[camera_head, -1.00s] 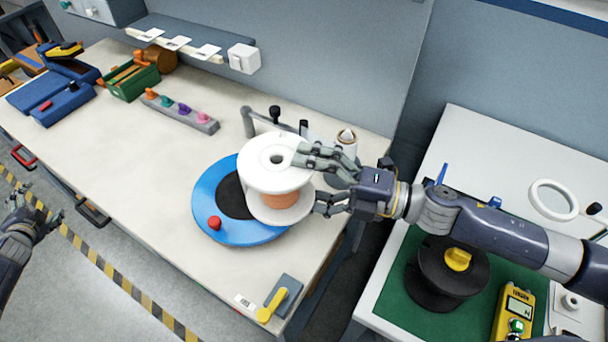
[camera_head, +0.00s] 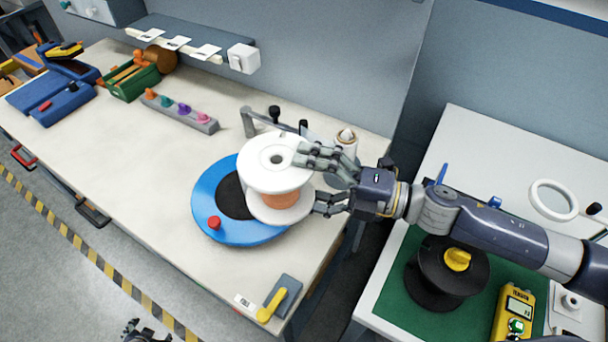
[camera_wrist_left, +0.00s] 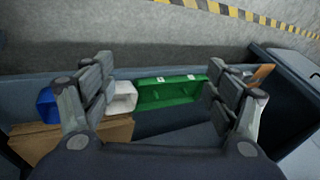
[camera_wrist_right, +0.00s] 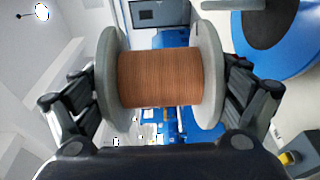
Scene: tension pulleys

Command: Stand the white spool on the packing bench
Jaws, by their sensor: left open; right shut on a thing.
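The white spool (camera_head: 274,170), with orange-brown wire wound between its white flanges, is upright over the right part of a blue disc (camera_head: 207,205) with a dark centre. My right gripper (camera_head: 316,180) is shut on the spool from the right. In the right wrist view the spool (camera_wrist_right: 160,80) fills the space between the fingers. I cannot tell whether it touches anything below. My left gripper (camera_wrist_left: 157,85) is open and empty; only its tip (camera_head: 147,334) shows at the bottom of the head view. I cannot tell which bench is the packing bench.
The left bench (camera_head: 110,165) has a clear front. A red knob (camera_head: 214,222) sits on the disc and a yellow lever (camera_head: 271,304) near the corner. A black spool (camera_head: 447,272) and yellow meter (camera_head: 515,312) occupy the right bench. Bins (camera_wrist_left: 170,92) show in the left wrist view.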

